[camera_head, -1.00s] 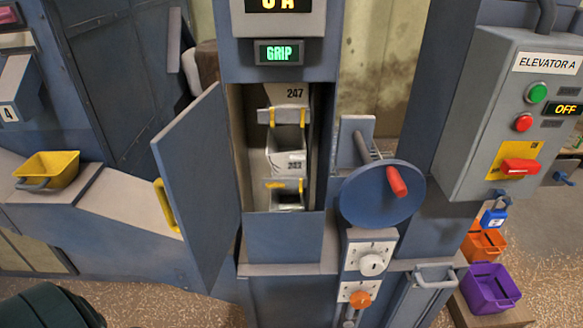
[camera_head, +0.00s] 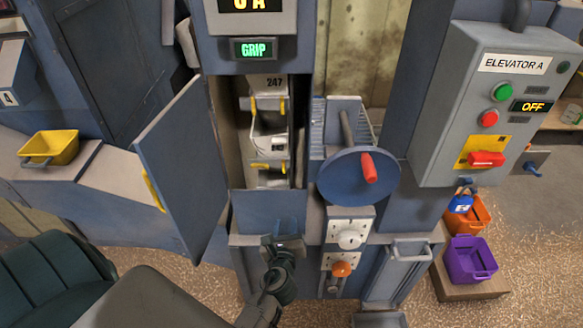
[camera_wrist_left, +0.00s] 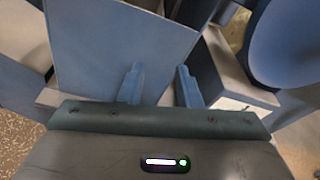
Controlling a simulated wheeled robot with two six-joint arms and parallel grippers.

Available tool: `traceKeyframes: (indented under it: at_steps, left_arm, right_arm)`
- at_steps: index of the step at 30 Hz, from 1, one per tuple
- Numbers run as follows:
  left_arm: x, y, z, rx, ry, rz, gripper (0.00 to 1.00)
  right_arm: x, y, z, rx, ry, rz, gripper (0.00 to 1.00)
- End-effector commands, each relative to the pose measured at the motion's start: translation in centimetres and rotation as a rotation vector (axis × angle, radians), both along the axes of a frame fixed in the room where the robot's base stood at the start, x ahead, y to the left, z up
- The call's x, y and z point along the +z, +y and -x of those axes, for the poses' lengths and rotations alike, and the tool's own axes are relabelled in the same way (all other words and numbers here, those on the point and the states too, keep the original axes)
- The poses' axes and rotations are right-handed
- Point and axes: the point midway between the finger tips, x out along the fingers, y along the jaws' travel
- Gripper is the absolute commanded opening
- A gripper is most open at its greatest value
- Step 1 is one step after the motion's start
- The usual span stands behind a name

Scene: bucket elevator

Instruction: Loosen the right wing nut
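In the head view, an open shaft shows white buckets (camera_head: 268,124) with small yellow fasteners, which look like the wing nuts. One yellow fastener (camera_head: 245,103) is at the upper left, and another (camera_head: 289,105) is at the upper right. Lower yellow parts (camera_head: 268,167) cross the bucket below; their shape is too small to tell. My left gripper (camera_head: 287,228) is in front of the blue panel below the opening, apart from the fasteners. In the left wrist view its two fingers (camera_wrist_left: 160,86) are spread with nothing between them. My right gripper is not in view.
The open blue door (camera_head: 190,165) stands left of the shaft. A blue handwheel (camera_head: 358,178) with a red grip sticks out to the right, above a panel with white and orange knobs (camera_head: 345,255). A control box (camera_head: 490,110) reads OFF. The upper display (camera_head: 254,49) reads GRIP.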

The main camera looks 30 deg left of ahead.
Motion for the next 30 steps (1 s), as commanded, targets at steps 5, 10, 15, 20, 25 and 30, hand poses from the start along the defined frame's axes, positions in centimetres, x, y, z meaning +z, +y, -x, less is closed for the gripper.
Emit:
traceKeyframes:
  at_steps: [5,10,15,20,25,30]
  left_arm:
    - [9.3,1.1,0.2,0.033,-0.03,-0.292,0.31]
    - [11.1,1.7,-0.2,0.045,-0.031,-0.359,0.31]
    - [11.2,3.1,-2.5,0.043,-0.031,-0.36,0.31]
    - [11.2,4.7,-5.2,0.043,-0.03,-0.357,0.31]
    - [11.0,6.1,-7.4,0.042,-0.029,-0.355,0.31]
    - [10.9,6.8,-8.6,0.042,-0.029,-0.353,0.31]
  right_arm:
    - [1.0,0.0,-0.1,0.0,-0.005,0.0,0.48]
    - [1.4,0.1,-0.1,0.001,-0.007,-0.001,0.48]
    - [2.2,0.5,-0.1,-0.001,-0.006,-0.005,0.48]
    - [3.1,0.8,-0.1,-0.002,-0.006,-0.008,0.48]
    - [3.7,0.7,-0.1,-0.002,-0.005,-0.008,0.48]
    - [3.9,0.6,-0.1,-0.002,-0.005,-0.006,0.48]
